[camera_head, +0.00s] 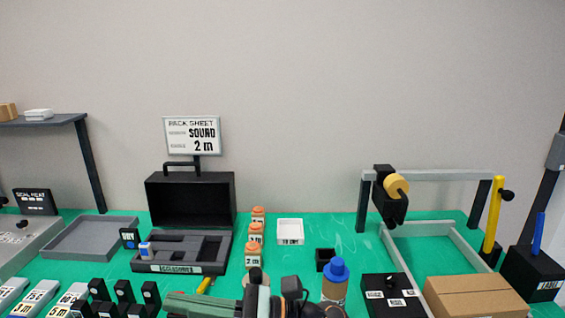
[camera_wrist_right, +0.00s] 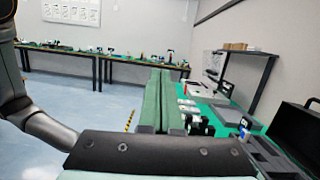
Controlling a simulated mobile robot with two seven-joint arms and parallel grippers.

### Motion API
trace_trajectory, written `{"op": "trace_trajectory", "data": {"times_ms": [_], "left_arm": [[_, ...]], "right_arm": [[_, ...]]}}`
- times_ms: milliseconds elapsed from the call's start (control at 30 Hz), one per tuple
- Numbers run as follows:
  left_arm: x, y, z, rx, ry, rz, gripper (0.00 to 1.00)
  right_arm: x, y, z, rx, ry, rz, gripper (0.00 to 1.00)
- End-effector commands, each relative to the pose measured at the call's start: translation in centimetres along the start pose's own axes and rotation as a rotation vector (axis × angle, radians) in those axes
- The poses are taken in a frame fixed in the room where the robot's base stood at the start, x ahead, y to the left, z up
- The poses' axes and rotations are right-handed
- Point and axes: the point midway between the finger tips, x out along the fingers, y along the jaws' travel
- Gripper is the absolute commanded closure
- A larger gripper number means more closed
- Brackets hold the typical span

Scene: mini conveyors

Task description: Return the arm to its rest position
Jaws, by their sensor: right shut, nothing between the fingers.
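My right gripper (camera_head: 172,302) is at the bottom middle of the head view, in front of the black case (camera_head: 190,200). Its green fingers point left, and the dark wrist behind them is cut off by the lower edge. In the right wrist view the two fingers (camera_wrist_right: 163,72) lie together, shut and empty, pointing across the room. The fingers appear clear of the objects on the green bench (camera_head: 330,246). My left gripper does not show in either view.
Behind the gripper are orange-capped bottles (camera_head: 254,255), a white tray (camera_head: 290,231) and a blue-capped bottle (camera_head: 335,282). Black holders (camera_head: 124,291) stand left of the fingertips. A cardboard box (camera_head: 476,297) and a grey gantry (camera_head: 440,175) are at right.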

Motion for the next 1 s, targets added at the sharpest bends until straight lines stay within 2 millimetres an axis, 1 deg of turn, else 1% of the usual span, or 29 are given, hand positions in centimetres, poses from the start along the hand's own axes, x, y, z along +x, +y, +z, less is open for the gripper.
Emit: {"op": "trace_trajectory", "data": {"times_ms": [33, 67, 133, 167, 233, 267, 300, 333, 367, 400, 433, 467, 500, 567, 600, 667, 700, 767, 800, 900, 1000], "left_arm": [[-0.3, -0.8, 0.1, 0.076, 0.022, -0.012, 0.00], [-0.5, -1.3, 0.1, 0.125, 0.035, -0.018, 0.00], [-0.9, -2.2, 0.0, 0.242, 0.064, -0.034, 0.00], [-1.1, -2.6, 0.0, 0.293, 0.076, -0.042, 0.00], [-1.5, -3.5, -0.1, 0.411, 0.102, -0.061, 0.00], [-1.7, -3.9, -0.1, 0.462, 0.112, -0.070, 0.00], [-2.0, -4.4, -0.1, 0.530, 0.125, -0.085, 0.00], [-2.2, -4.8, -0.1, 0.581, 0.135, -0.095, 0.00], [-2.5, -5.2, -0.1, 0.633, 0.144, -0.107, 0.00], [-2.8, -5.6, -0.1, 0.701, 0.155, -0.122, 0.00], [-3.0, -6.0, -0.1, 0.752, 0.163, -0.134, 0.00], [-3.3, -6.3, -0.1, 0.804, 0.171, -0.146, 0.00], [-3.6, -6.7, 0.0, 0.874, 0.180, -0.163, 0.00], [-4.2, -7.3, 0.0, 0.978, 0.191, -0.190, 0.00], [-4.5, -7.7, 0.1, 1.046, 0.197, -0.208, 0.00], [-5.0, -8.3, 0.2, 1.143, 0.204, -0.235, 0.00], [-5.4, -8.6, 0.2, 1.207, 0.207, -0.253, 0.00], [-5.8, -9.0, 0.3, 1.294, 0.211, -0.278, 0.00], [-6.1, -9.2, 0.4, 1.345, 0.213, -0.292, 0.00], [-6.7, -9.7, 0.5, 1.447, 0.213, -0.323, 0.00], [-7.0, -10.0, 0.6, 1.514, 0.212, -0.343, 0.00]], "right_arm": [[-1.0, -0.8, 0.0, 0.179, -0.080, -0.087, 1.00], [-1.8, -1.5, -0.1, 0.282, -0.127, -0.137, 1.00], [-3.9, -3.0, -0.6, 0.523, -0.240, -0.249, 1.00], [-5.0, -3.6, -1.1, 0.625, -0.290, -0.297, 1.00], [-7.7, -4.8, -2.5, 0.864, -0.411, -0.404, 1.00], [-9.1, -5.3, -3.3, 0.964, -0.466, -0.450, 1.00], [-10.9, -5.7, -4.6, 1.097, -0.541, -0.512, 1.00], [-12.4, -6.0, -5.6, 1.195, -0.599, -0.555, 1.00], [-13.8, -6.0, -6.8, 1.292, -0.659, -0.600, 1.00], [-15.9, -6.0, -8.5, 1.419, -0.743, -0.658, 1.00], [-17.5, -5.8, -9.8, 1.511, -0.809, -0.702, 1.00], [-19.1, -5.4, -11.2, 1.601, -0.877, -0.746, 1.00], [-21.2, -4.7, -13.1, 1.717, -0.971, -0.803, 1.00], [-24.3, -3.1, -16.0, 1.883, -1.122, -0.890, 1.00], [-26.4, -1.8, -17.9, 1.985, -1.229, -0.947, 1.00], [-29.1, 0.6, -20.6, 2.118, -1.393, -1.025, 1.00], [-30.8, 2.4, -22.2, 2.194, -1.503, -1.074, 1.00], [-33.0, 5.2, -24.4, 2.284, -1.664, -1.140, 1.00], [-34.2, 6.9, -25.5, -2.314, 1.753, 1.170, 1.00], [-36.5, 10.8, -27.6, -2.092, 1.726, 1.092, 1.00], [-37.8, 13.4, -28.7, -1.956, 1.710, 1.043, 1.00]]}}
